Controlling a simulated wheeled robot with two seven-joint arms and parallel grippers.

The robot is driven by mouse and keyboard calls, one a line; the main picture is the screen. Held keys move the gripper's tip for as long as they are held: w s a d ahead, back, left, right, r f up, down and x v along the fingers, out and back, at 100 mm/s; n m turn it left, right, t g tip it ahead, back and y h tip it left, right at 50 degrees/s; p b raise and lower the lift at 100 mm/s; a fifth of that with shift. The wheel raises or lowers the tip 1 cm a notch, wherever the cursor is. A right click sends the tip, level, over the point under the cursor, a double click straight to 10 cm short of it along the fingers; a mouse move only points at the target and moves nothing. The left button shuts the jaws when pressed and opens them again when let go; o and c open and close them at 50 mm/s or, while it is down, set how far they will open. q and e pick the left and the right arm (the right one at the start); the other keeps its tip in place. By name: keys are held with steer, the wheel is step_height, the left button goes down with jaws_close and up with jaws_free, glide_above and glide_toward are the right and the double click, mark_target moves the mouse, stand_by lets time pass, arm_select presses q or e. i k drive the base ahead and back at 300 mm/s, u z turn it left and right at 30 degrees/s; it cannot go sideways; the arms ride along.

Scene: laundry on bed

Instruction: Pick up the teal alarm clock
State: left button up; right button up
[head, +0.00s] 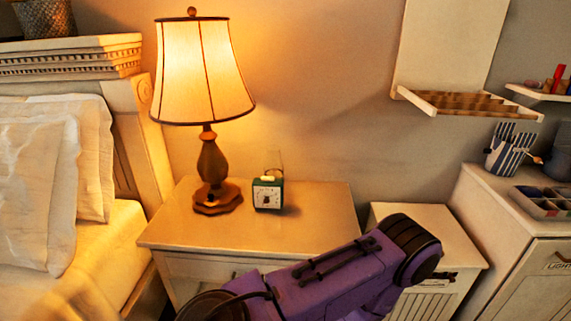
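The alarm clock (267,194) is a small, dark teal-green box with a pale square face. It stands upright on the nightstand (310,225), just right of the lamp base. One of my purple arms reaches in from the bottom of the head view and crosses in front of the nightstand's front right part. No fingertips show on it, and neither gripper is in view. Nothing is touching the clock.
A lit lamp (204,80) stands on the nightstand close to the clock's left. The bed with pillows (40,190) is at left. A low white cabinet (420,222) and a dresser (520,220) with a striped cup (510,150) are at right. A wall shelf (465,104) hangs above.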

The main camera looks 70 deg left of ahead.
mark_target(275, 190)
steer(key=i, duration=1.3)
steer(key=u, duration=2)
